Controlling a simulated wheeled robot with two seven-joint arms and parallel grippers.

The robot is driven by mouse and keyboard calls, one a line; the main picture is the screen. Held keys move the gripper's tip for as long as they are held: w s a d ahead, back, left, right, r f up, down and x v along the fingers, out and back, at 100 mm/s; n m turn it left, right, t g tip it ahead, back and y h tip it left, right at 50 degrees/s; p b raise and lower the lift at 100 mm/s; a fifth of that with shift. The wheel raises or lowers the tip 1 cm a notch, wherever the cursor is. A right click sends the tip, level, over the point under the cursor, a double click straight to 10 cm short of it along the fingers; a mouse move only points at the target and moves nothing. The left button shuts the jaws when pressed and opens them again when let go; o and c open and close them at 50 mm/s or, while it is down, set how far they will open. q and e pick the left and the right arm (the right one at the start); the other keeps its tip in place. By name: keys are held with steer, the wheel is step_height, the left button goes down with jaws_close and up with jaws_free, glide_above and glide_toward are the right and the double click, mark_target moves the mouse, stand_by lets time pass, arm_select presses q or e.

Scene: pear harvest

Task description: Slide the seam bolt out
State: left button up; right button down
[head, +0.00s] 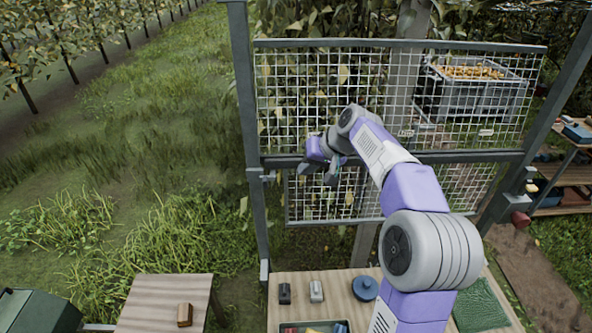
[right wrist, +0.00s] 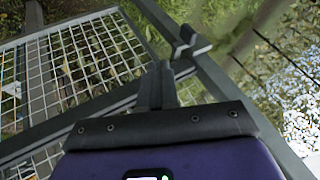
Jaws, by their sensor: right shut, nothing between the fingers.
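The mesh frame (head: 400,158) has an upper panel and a lower panel, with a dark rail between them. A small dark fitting (head: 268,178) sits on the left post just below this rail. A dark hooked fitting also shows on the post in the right wrist view (right wrist: 187,43); I cannot tell for sure that it is the seam bolt. My right gripper (head: 320,173) is in front of the rail, right of the left post. Its fingers (right wrist: 157,86) are together and empty, with the hooked fitting beyond their tips, apart from them. My left gripper is out of view.
A wooden table (head: 330,290) below the frame holds a dark block (head: 284,293), a pale block (head: 316,291), a blue round lidded thing (head: 365,288) and a green mat (head: 480,306). A grey crate of fruit (head: 480,95) stands behind the mesh. Grass lies open at left.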

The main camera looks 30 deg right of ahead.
mark_target(267, 178)
steer(key=w+a+f+p, duration=0.1)
steer(key=w+a+f, duration=0.4)
steer(key=w+f, duration=0.1)
steer(key=shift+w+f+p, duration=0.3)
steer(key=shift+w+f, duration=0.05)
steer(key=shift+w, duration=0.1)
steer(key=shift+a, duration=0.1)
